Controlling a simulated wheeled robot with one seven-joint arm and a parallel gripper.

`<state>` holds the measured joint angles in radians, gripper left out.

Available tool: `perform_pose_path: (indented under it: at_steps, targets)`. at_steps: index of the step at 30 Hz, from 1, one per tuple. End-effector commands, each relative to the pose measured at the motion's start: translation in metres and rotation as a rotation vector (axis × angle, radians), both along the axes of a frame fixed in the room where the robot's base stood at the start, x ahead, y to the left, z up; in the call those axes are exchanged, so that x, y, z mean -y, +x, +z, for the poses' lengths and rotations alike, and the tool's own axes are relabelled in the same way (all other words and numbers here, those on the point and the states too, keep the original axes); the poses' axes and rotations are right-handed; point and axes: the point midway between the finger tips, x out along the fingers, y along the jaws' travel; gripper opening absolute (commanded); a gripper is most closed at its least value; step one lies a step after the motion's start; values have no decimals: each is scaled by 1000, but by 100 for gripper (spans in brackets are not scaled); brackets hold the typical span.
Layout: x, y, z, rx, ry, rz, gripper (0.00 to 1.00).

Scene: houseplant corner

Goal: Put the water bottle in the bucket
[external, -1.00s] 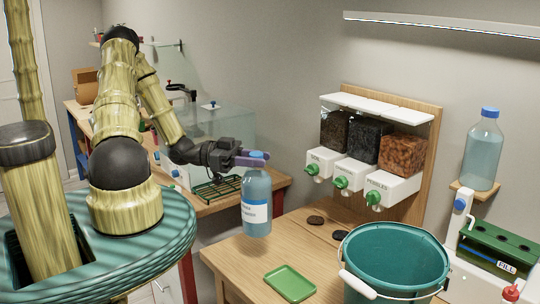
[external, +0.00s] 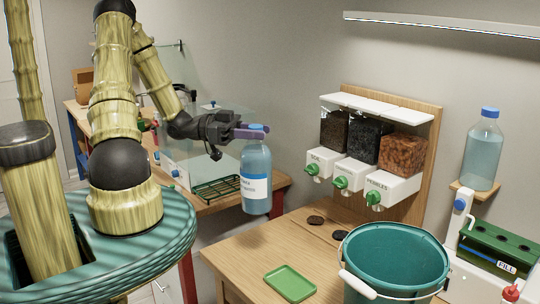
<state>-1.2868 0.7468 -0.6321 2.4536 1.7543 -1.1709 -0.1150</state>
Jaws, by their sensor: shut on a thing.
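The water bottle (external: 256,172) is blue and translucent with a white label and a blue cap. It hangs upright in the air, left of the bucket and above the gap by the wooden table. My gripper (external: 252,132) is shut on the bottle at its neck, just under the cap. The teal bucket (external: 396,262) stands at the right front of the table, with its open top up and a white-gripped handle at its left side. Its inside looks empty, though the bottom is not fully seen.
A small green tray (external: 290,283) lies on the table (external: 240,250) left of the bucket. Dark discs (external: 316,220) lie behind it. A dispenser rack (external: 364,180) with green knobs stands at the back. Another large bottle (external: 482,150) sits on a wall shelf at right.

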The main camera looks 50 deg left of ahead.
Motion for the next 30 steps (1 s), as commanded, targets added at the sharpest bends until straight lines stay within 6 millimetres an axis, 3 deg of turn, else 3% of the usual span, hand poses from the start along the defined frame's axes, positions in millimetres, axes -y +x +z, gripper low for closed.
perform_pose_path:
  at_steps: [9, 18, 30]
  targets:
    - [0, 0, 59, 6, 6, 0, 0]
    - [0, 0, 102, 4, 3, 0, 0]
    - [4, 3, 126, 3, 0, -13, 0]
